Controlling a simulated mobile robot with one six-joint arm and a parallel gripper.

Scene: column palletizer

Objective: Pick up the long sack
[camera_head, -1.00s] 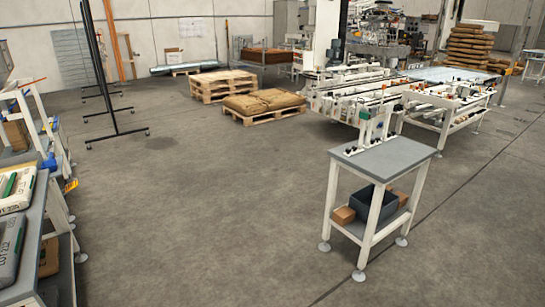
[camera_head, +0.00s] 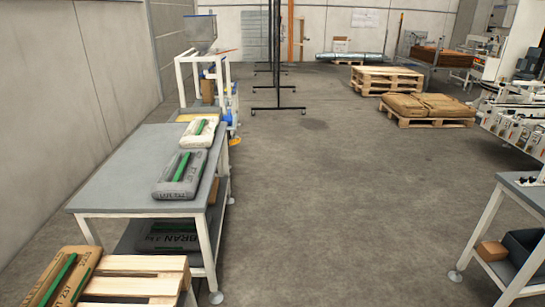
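Several sacks are in view, and I cannot tell for sure which is the long sack. A grey sack with a green stripe (camera_head: 181,173) lies near the right edge of the grey table (camera_head: 125,170). A smaller white sack with a green stripe (camera_head: 199,133) lies just behind it. A dark sack lettered BRAN (camera_head: 172,238) lies on the table's lower shelf, partly hidden by the tabletop and a leg. A brown sack with a green stripe (camera_head: 62,281) lies on a pallet at the bottom left, cut off by the frame. My gripper is not in view.
A wooden pallet (camera_head: 135,280) stands before the table. Brown sacks (camera_head: 430,105) lie on a far pallet beside stacked pallets (camera_head: 386,80). A black rack (camera_head: 278,60) stands at the back. A small grey table (camera_head: 525,195) is at the right. The middle floor is clear.

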